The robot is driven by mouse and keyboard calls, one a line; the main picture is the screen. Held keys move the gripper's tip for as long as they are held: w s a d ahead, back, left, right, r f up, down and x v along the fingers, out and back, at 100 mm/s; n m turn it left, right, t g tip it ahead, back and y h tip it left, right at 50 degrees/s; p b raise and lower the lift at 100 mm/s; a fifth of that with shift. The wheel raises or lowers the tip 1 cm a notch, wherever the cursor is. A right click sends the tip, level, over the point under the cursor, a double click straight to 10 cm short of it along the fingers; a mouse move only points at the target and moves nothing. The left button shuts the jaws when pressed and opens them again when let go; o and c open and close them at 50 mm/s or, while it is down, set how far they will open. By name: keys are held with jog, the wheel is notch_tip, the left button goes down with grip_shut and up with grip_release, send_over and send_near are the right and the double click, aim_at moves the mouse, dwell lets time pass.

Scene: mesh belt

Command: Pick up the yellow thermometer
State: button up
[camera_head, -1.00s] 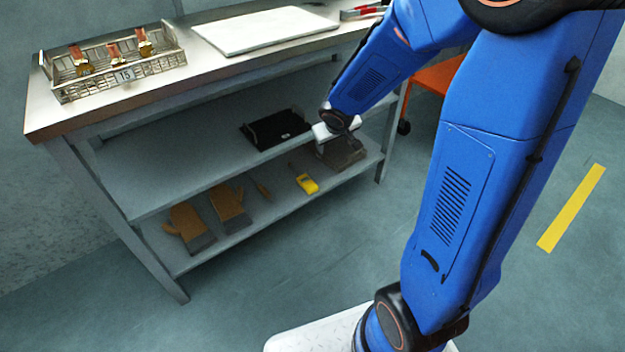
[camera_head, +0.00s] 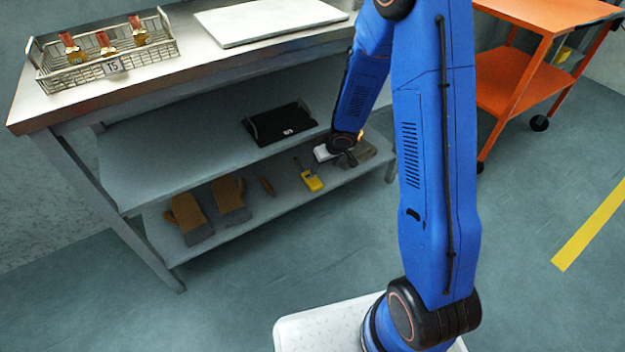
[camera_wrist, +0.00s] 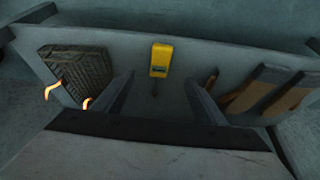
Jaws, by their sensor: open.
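The yellow thermometer (camera_head: 312,181) lies on the lower shelf of the workbench, with its thin dark probe pointing to the back. In the wrist view the thermometer (camera_wrist: 161,60) is ahead, centred between the fingers, with its probe toward me. My gripper (camera_wrist: 160,92) is open and empty, its two dark fingers apart on either side of the probe's line. In the head view my gripper (camera_head: 345,158) is right of the thermometer, over the lower shelf and below the upper one, partly hidden by my wrist.
Brown gloves (camera_head: 230,198) and a small brown tool (camera_head: 267,186) lie left of the thermometer on the lower shelf (camera_head: 285,205). A dark ridged block (camera_wrist: 77,72) lies to its other side. A black tray (camera_head: 280,126) sits on the shelf above. An orange cart (camera_head: 520,92) stands right.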

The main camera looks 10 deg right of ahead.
send_over(315, 183)
jog(key=s+d, duration=0.1)
jog(key=s, duration=0.1)
jog(key=shift+f, duration=5.4)
jog(key=shift+x, duration=1.9)
jog(key=shift+w+a+f, duration=0.1)
jog(key=shift+a+f, duration=0.1)
jog(key=shift+f, duration=0.55)
jog(key=shift+c, duration=0.6)
jog(key=c, duration=1.1)
jog(key=shift+r, duration=0.1)
